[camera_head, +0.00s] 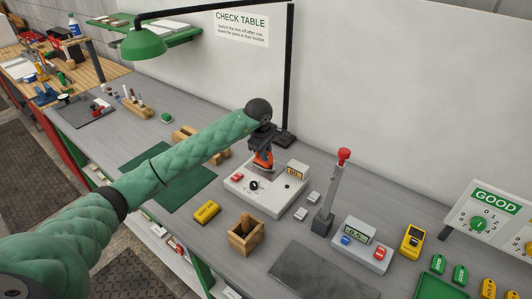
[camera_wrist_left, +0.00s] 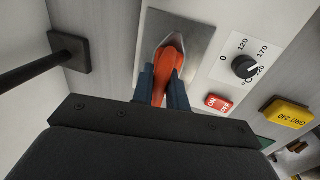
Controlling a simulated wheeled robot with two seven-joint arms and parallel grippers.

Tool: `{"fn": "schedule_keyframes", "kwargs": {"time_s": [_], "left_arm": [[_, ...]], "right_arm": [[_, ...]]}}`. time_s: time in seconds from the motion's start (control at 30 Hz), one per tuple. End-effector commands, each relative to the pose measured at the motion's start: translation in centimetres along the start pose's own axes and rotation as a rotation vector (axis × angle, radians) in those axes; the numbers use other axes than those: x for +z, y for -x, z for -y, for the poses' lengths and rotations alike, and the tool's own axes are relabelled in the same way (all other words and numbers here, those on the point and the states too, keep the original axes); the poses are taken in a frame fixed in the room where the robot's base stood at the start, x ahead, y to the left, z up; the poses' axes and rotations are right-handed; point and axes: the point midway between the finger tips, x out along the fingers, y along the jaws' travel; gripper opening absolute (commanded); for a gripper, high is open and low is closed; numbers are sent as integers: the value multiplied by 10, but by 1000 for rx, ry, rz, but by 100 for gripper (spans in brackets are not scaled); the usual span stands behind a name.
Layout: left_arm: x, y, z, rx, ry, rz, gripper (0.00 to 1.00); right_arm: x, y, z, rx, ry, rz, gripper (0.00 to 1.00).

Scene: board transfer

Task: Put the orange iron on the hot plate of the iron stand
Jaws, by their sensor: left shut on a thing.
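The orange iron (camera_head: 264,160) is held in my left gripper (camera_head: 264,151), over the back part of the white iron stand (camera_head: 268,203). In the left wrist view the iron (camera_wrist_left: 168,62) sits between the two dark blue fingers of the gripper (camera_wrist_left: 163,88), its tip over the grey hot plate (camera_wrist_left: 195,38). I cannot tell whether the iron touches the plate. The stand has a black dial (camera_wrist_left: 244,66) and a red switch (camera_wrist_left: 218,103). My right gripper is out of view.
A yellow block (camera_head: 206,212) and a wooden box (camera_head: 245,235) stand in front of the stand. A grey post with a red top (camera_head: 331,190) stands to its right. A green lamp (camera_head: 146,42) hangs at the back left. A dark green mat (camera_head: 185,189) lies left.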

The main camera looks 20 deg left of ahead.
Motion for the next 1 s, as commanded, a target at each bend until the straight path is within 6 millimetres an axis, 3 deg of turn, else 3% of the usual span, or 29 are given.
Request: {"fn": "schedule_keyframes", "kwargs": {"time_s": [0.37, 0.4, 0.5, 0.87, 1.0], "left_arm": [[0, -1, 0, 1, -1, -1, 0], [0, -2, 0, 0, -1, 0, 17], [0, -2, 0, 0, 0, 0, 37], [0, 0, 0, 0, 0, 0, 37], [-1, 14, -1, 2, -1, -2, 37]], "right_arm": [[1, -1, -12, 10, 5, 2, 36], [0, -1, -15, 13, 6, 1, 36], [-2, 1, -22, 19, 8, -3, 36], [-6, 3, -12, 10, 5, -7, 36], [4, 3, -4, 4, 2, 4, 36]]}}
